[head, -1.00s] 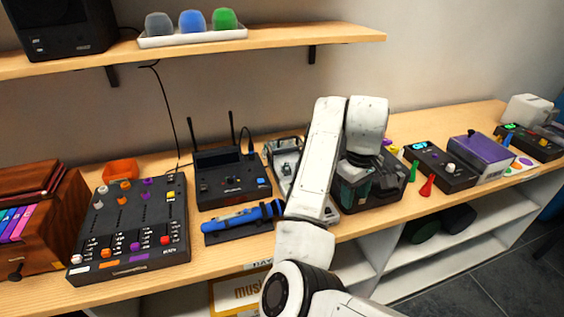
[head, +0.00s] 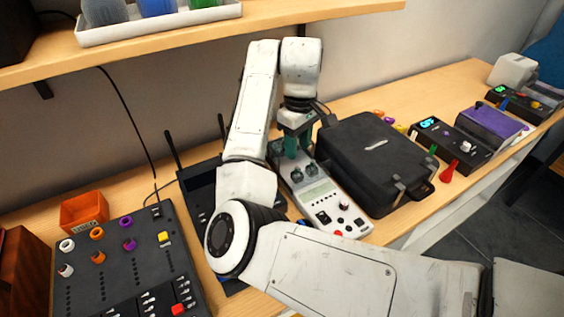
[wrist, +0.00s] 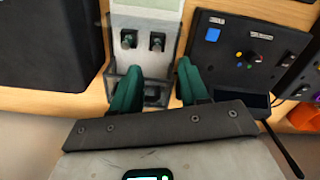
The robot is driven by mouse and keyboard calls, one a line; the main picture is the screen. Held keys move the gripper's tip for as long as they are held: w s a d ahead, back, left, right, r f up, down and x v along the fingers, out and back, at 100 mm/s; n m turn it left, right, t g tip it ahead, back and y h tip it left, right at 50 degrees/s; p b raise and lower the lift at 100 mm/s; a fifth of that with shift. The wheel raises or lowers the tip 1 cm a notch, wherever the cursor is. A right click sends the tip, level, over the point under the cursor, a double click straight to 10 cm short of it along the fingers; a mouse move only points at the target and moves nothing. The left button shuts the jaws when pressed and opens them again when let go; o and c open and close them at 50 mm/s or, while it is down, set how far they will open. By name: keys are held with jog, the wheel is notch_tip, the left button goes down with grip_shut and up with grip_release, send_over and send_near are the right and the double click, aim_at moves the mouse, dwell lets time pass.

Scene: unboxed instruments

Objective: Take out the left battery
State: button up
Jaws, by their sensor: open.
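A pale grey instrument (head: 322,195) with a small screen and knobs lies on the wooden bench in the head view. I cannot make out the left battery clearly; the bay's inside is small and dim. My gripper (head: 297,146) is over the instrument's far end. In the wrist view its two green fingers (wrist: 158,78) are spread either side of the bay, with nothing seen between them but the bay.
A black case (head: 375,160) stands close to the instrument's right. A dark unit with antennas (head: 197,185) is on its left, with a slider panel (head: 130,255) and an orange box (head: 84,211) further left. A shelf with a white tray (head: 160,33) hangs above.

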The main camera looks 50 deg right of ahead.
aim_at(298, 167)
jog(key=shift+w+f, duration=0.25)
jog(key=shift+f, duration=0.5)
jog(key=shift+s+d+f, duration=0.1)
jog(key=shift+s+f, duration=0.05)
jog(key=shift+f, duration=1.35)
jog(key=shift+s+d+f, duration=0.1)
jog(key=shift+f, duration=1.4)
jog(key=shift+c, duration=0.4)
grip_shut()
